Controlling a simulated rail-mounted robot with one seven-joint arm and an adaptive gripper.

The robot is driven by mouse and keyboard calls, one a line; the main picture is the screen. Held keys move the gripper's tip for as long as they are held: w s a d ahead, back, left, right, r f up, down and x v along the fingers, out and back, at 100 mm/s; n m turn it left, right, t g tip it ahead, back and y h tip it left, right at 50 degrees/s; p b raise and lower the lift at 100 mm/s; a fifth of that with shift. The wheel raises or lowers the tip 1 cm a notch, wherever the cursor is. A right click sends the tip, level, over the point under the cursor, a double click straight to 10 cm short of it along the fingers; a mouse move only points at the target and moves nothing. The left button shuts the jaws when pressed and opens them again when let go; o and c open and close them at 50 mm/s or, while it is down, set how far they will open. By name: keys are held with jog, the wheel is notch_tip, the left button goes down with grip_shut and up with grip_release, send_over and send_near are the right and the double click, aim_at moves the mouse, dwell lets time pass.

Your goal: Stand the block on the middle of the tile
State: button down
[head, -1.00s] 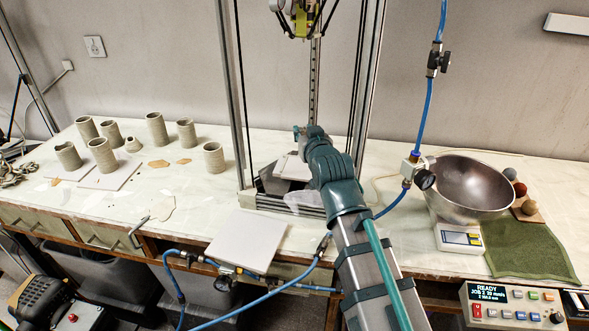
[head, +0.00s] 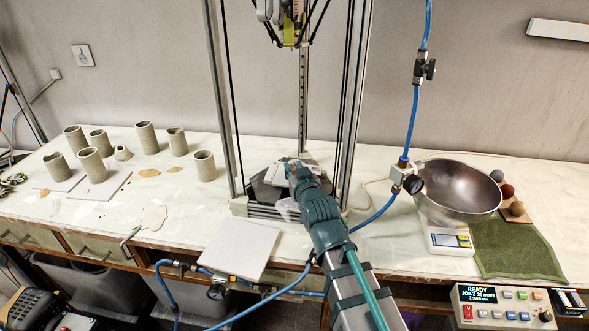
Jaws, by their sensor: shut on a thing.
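A pale tile (head: 275,177) lies on the dark plate at the base of the tall frame, partly covered by my arm's end. My gripper (head: 294,168) is low at this tile, pointing away from the camera. Its fingertips are mostly hidden behind my own wrist. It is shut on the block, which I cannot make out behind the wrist. Whether the block touches the tile cannot be seen.
The frame's upright posts (head: 223,100) stand on both sides of my gripper, with a print head (head: 290,20) above. A loose white board (head: 240,249) lies at the table's front edge. Clay cylinders (head: 147,138) stand left; a steel bowl (head: 458,188) on a scale is right.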

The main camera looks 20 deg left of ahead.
jog(key=shift+f, duration=0.2)
jog(key=c, duration=1)
grip_release()
jog(key=shift+r, duration=0.1)
jog(key=shift+r, duration=0.2)
jog(key=b+v, duration=0.1)
jog(key=v, duration=0.1)
jog(key=b+v, duration=0.1)
jog(key=v, duration=0.1)
jog(key=b+v, duration=0.1)
jog(key=v, duration=0.1)
jog(key=shift+s+d+f, duration=0.2)
jog(key=shift+f, duration=0.1)
jog(key=shift+w+a+b, duration=0.1)
jog(key=shift+b, duration=1.9)
